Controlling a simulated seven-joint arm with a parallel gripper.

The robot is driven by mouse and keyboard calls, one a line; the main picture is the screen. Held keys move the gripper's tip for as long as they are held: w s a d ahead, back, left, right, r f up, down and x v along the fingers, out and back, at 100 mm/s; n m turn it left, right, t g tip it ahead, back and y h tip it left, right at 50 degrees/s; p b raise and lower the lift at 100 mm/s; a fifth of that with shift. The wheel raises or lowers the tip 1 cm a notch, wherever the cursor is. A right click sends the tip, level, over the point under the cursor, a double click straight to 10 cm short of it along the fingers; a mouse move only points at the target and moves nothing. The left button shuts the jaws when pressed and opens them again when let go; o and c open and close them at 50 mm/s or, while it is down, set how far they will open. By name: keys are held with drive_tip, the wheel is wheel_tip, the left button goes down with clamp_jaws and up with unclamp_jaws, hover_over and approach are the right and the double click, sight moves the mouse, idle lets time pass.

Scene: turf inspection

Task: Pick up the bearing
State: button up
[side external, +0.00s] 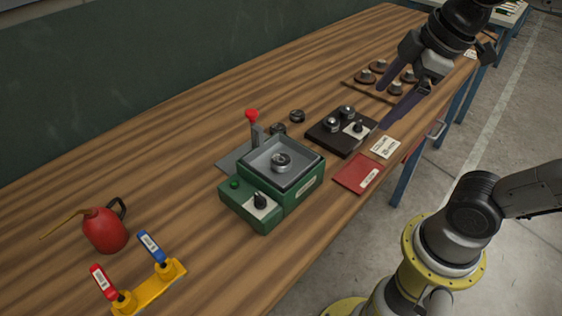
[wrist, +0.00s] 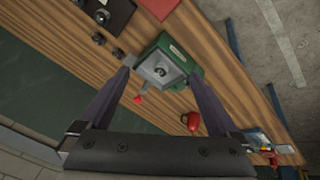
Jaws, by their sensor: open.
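A small grey metal ring, which looks like the bearing (side external: 281,160), sits in the shallow grey tray (side external: 263,166) on top of a green machine (side external: 300,194). In the wrist view the bearing (wrist: 160,71) shows small between my fingertips, well beyond them. My gripper (side external: 387,98) is open and empty, raised above the right part of the bench and apart from the machine. In the wrist view the two fingers of my gripper (wrist: 158,75) are spread wide.
A red-topped lever (side external: 252,116) stands at the tray's back. Dark round parts (side external: 297,116) lie behind it. A black block with knobs (side external: 341,133) and a red booklet (side external: 359,173) are to the right. A red oil can (side external: 105,230) and yellow rack (side external: 150,288) stand left.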

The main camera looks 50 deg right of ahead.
drive_tip(key=w+a+r+n+g, duration=0.1)
drive_tip(key=w+a+n+g, duration=0.15)
drive_tip(key=w+n, duration=0.5)
drive_tip(key=n+g, duration=0.1)
drive_tip(key=g, duration=0.1)
hover_over(280, 160)
wheel_tip(280, 160, down, 6)
drive_tip(key=f, duration=0.8)
drive_tip(key=shift+s+f, duration=0.2)
drive_tip(key=shift+f, duration=0.1)
drive_tip(key=shift+w+f, duration=0.2)
drive_tip(key=shift+f, duration=2.7)
clamp_jaws()
